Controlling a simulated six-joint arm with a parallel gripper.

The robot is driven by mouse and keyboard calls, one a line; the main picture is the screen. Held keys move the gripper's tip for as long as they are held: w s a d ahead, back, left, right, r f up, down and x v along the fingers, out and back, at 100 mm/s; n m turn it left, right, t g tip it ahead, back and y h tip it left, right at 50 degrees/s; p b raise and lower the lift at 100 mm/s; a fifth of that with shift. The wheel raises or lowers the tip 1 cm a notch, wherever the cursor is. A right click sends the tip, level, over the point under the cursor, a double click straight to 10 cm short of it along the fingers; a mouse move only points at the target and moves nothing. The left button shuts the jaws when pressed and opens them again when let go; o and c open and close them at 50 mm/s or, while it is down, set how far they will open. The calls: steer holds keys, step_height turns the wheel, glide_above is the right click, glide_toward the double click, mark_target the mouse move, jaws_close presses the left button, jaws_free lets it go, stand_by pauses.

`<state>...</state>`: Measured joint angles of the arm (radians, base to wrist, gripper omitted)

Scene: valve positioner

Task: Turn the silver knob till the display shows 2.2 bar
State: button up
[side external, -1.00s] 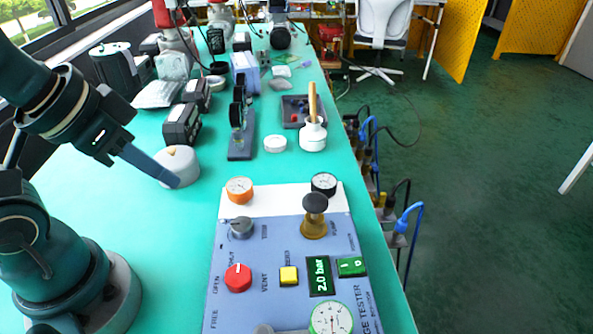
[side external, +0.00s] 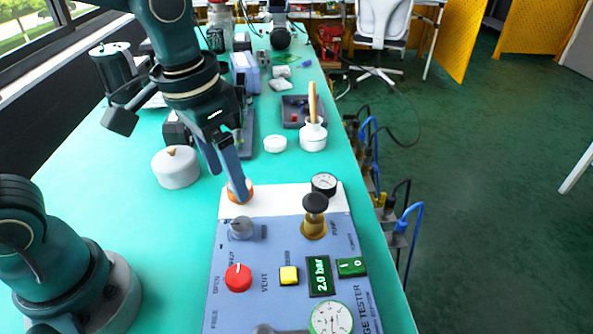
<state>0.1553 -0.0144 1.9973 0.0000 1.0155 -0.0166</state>
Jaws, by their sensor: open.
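The silver knob (side external: 241,228) sits on the upper left of the blue gauge tester panel (side external: 290,236). The display (side external: 318,276) on the panel reads 2.0 bar. My gripper (side external: 240,190) is open and empty. I see no contact with the knob.
A red knob (side external: 238,278), a yellow button (side external: 289,276) and a green switch (side external: 351,267) are on the panel. A brass pump with a black top (side external: 314,215) stands right of the silver knob. A white lidded pot (side external: 176,167) stands left on the green table.

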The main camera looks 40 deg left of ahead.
mark_target(241, 223)
steer(key=f, duration=0.1)
steer(key=d+f+g, duration=0.1)
steer(key=f, duration=0.1)
steer(key=shift+w+d+f+m, duration=0.15)
steer(key=shift+m, duration=0.15)
steer(key=shift+f+g, duration=0.3)
steer(key=shift+f, duration=2.4)
jaws_close()
